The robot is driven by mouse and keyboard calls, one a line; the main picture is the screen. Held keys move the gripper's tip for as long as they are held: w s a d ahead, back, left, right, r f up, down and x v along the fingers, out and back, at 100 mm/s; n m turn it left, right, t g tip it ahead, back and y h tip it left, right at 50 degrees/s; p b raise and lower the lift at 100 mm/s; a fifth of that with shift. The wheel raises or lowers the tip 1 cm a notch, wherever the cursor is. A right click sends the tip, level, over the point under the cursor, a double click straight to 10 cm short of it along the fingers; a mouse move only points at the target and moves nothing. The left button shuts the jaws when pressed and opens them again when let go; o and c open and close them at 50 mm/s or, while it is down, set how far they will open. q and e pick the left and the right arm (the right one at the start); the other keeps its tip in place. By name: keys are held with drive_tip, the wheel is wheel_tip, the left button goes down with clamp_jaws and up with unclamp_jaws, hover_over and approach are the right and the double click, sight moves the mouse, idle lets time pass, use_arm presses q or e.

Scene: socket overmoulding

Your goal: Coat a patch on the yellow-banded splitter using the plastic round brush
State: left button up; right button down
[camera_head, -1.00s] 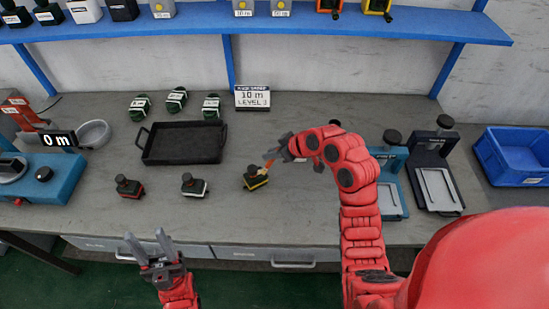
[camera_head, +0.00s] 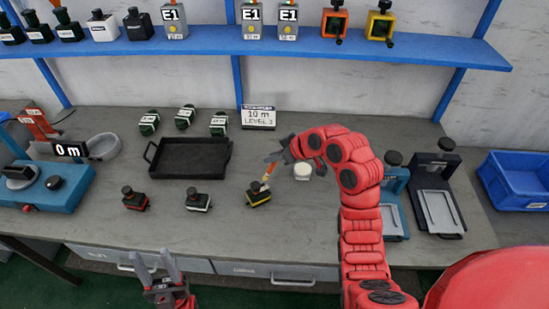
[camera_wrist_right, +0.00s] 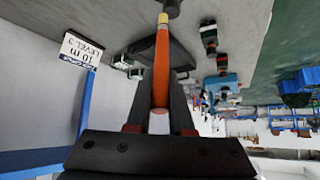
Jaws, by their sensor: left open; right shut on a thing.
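The yellow-banded splitter (camera_head: 258,194) is a small black block with a knob, upright on the grey bench right of the white-banded one. My right gripper (camera_head: 275,162) is above and right of it, shut on the round brush (camera_head: 267,177), which has an orange handle. The brush slants down to the splitter's top; whether it touches cannot be told. In the right wrist view the brush (camera_wrist_right: 161,75) points away between the fingers of my right gripper (camera_wrist_right: 161,95), its yellow end near a dark part at the top edge. My left gripper (camera_head: 153,260) is open and empty before the bench front.
A red-banded splitter (camera_head: 135,199) and a white-banded splitter (camera_head: 198,200) stand to the left. A black tray (camera_head: 190,158) lies behind them. A white round pot (camera_head: 302,171) stands beneath my right arm. Two press-like stands and a blue bin (camera_head: 515,180) are at right.

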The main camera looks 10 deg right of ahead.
idle(0.5)
drive_tip(key=shift+w+d+f+b, duration=0.25)
drive_tip(key=shift+f+b, duration=0.1)
drive_tip(key=shift+b, duration=0.15)
drive_tip(key=shift+w+d+f, duration=0.1)
drive_tip(key=shift+w+d, duration=0.1)
drive_tip(key=shift+d, duration=0.15)
drive_tip(key=shift+s, duration=0.1)
